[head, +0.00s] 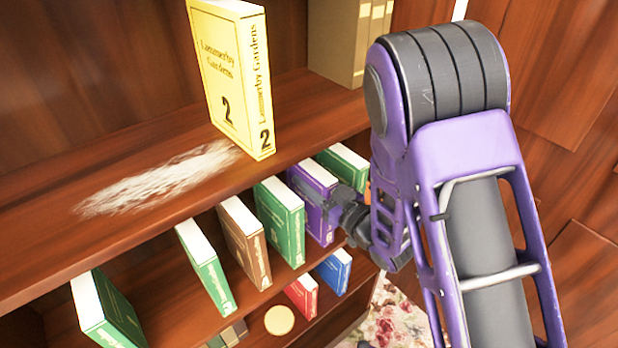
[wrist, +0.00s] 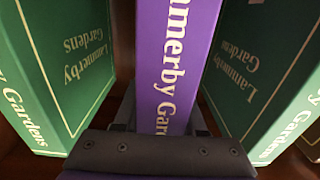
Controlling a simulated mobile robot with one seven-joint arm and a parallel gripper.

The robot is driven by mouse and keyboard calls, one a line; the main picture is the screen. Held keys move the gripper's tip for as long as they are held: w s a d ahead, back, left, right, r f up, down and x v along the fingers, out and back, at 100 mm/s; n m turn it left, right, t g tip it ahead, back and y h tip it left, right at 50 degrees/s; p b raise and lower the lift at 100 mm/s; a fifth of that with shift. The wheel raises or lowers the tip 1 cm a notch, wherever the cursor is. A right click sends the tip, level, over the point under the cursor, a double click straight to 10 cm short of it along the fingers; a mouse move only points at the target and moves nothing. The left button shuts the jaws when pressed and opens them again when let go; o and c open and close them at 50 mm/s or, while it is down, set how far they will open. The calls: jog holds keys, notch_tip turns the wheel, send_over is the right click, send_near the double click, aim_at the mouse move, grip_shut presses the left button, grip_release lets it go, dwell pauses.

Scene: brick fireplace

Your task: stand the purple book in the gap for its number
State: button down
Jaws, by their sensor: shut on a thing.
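The purple book (head: 317,207) is in the row on the middle shelf, between a green book (head: 282,220) on its left and another green book (head: 345,163) on its right. My gripper (head: 343,212) reaches in from the right and is shut on the purple book. In the wrist view the purple spine (wrist: 176,65) stands between the jaws (wrist: 160,130), with a green book on each side and visible space beside it. The book looks upright, roughly in line with its neighbours.
A brown book (head: 245,240) and two more green books stand further left, with a wide space before the leftmost green one (head: 108,312). A yellow book (head: 235,75) numbered 2 stands on the shelf above. Red (head: 302,295) and blue (head: 334,271) books are below.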

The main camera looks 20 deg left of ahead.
jog(key=shift+f+b, duration=0.1)
jog(key=shift+b, duration=0.2)
jog(key=shift+c, duration=2.4)
grip_release()
jog(key=shift+r+p, duration=0.25)
jog(key=shift+p, duration=0.15)
jog(key=v, duration=1.2)
jog(key=shift+f, duration=0.15)
